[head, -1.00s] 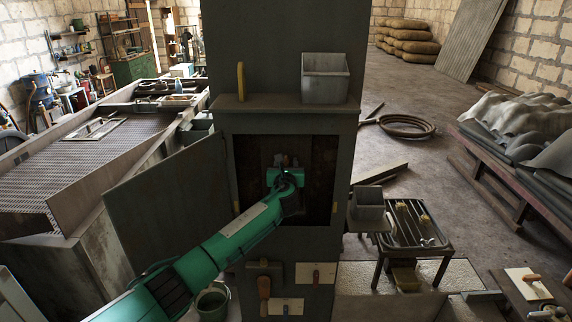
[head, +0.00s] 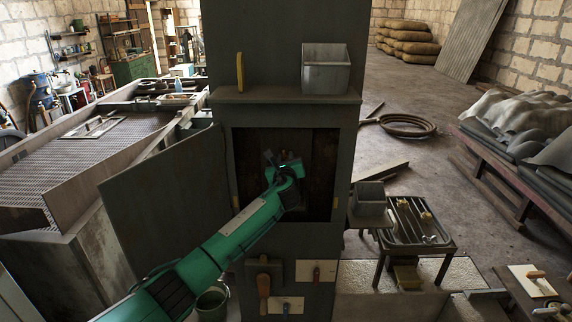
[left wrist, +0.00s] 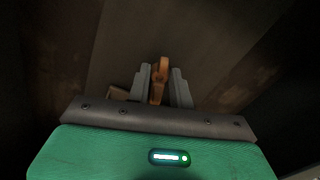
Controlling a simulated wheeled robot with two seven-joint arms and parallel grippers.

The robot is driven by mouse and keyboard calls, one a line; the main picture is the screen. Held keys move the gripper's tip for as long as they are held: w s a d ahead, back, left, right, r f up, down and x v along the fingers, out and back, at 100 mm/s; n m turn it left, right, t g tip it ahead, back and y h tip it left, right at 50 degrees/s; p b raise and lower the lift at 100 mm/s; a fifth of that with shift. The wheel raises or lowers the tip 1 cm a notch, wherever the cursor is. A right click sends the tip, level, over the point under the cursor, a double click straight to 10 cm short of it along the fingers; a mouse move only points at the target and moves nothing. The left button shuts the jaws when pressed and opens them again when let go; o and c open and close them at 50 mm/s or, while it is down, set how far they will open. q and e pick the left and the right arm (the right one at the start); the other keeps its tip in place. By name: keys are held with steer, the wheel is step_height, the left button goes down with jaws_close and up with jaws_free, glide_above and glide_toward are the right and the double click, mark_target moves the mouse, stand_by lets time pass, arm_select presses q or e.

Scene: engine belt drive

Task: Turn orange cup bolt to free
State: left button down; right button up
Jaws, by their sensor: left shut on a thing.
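The orange cup bolt (left wrist: 161,72) stands up between the two grey fingers of my left gripper (left wrist: 161,88) in the left wrist view. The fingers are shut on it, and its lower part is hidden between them. In the head view my left gripper (head: 277,160) is inside the open dark cabinet (head: 322,180), tilted in front of the back wall. The bolt cannot be made out clearly there. My right gripper is not in view.
The cabinet door (head: 165,205) hangs open on the left. A shelf above the opening holds a grey metal bin (head: 326,72) and a yellow upright piece (head: 240,72). A small grey box (head: 369,199) sits right of the opening, beside a slatted stand (head: 413,222).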

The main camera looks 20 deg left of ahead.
arm_select(q)
steer(key=n+b, duration=0.2)
steer(key=n, duration=0.1)
steer(key=shift+f, duration=0.25)
steer(key=n+b, duration=0.3)
steer(key=n, duration=0.1)
steer(key=shift+b, duration=0.35)
steer(key=n+b, duration=0.3)
steer(key=n, duration=0.1)
steer(key=shift+n, duration=0.4)
steer(key=shift+n+b, duration=1.05)
steer(key=shift+n, duration=0.25)
steer(key=shift+a, duration=0.1)
steer(key=shift+r, duration=0.1)
steer(key=c, duration=1.3)
jaws_free()
steer(key=shift+o, duration=0.2)
steer(key=shift+s, duration=0.1)
